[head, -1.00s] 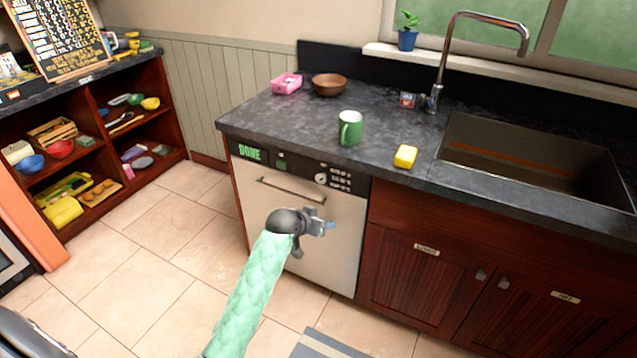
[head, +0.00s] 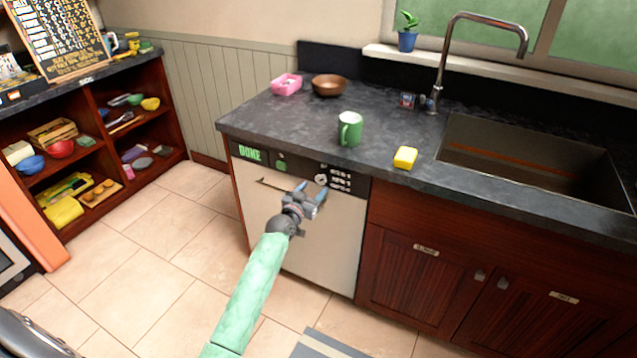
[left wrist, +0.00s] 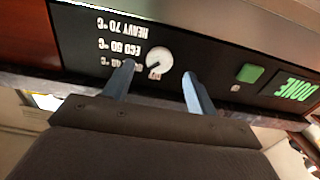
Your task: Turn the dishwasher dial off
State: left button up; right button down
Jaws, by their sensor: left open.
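The dishwasher (head: 295,240) has a pale front, a handle bar and a black control panel under the counter. Its round white dial (head: 320,180) sits on the panel beside white program labels. My left gripper (head: 311,190) is open just in front of and below the dial. In the left wrist view, upside down, the dial (left wrist: 159,62) shows between the two blue fingers (left wrist: 157,85), apart from both, with labels reading HEAVY 70 and ECO 50. The green button (left wrist: 250,73) and a green DONE display (left wrist: 297,91) are on the same panel. My right gripper is not in view.
The counter (head: 290,115) overhangs the panel, with a green mug (head: 350,128) and a yellow sponge (head: 405,157) near its edge. The dishwasher handle (head: 275,187) juts out left of the gripper. Dark red cabinets (head: 440,275) stand at the right. Tiled floor is free at the left.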

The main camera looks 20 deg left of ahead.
aim_at(320, 181)
pick_arm(q)
jog(key=w, duration=0.3)
jog(key=shift+w+d+p, duration=0.15)
jog(key=shift+w+p, duration=0.1)
jog(key=shift+p, duration=0.05)
jog(key=shift+w, duration=0.6)
jog(key=c, duration=0.7)
jog(key=shift+c, duration=1.4)
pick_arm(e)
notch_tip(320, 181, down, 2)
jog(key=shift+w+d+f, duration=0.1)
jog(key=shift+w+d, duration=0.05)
